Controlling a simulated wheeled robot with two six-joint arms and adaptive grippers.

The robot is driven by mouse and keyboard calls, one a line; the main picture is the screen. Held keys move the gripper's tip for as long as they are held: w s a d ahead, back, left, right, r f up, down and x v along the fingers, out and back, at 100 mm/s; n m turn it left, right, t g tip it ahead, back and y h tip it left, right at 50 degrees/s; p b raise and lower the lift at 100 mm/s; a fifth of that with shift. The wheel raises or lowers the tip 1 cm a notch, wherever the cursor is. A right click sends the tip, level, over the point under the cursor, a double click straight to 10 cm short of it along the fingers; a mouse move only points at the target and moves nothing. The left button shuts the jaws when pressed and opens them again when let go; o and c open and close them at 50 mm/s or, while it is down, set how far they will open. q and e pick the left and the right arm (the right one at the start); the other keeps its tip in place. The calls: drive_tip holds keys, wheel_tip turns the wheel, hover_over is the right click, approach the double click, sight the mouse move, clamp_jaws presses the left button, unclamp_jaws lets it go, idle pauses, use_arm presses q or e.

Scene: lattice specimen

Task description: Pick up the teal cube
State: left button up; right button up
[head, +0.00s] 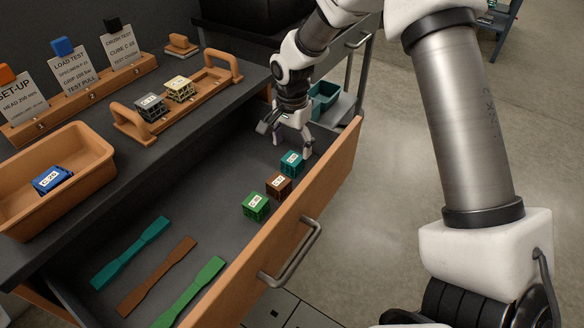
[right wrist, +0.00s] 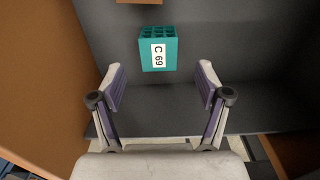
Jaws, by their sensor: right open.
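The teal cube (head: 291,163) sits in the open drawer (head: 215,233), at the far end of a row of three cubes. In the right wrist view the teal cube (right wrist: 150,62) is upright with a lattice top and a white label reading C 69. My right gripper (head: 290,141) is open and empty just beyond the cube, above the drawer floor. In the right wrist view its fingertips (right wrist: 162,82) are spread wide, and the cube lies ahead of them, not between them. My left gripper is not in view.
A brown cube (head: 278,186) and a green cube (head: 255,207) stand close to the teal one. The drawer's wooden front (head: 318,202) rises beside the row. Teal (head: 131,253), brown (head: 157,277) and green (head: 190,293) flat bars lie nearer. A wooden rack (head: 215,75) stands on the counter.

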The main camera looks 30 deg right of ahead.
sight(293, 159)
wheel_tip(293, 159, down, 6)
drive_tip(key=shift+r+b, duration=0.15)
drive_tip(key=shift+b, duration=0.3)
drive_tip(key=shift+s, duration=0.1)
drive_tip(key=c, duration=1.1)
drive_tip(key=shift+c, duration=0.2)
wheel_tip(293, 159, up, 10)
drive_tip(key=shift+r+p, duration=0.1)
drive_tip(key=shift+p, duration=0.7)
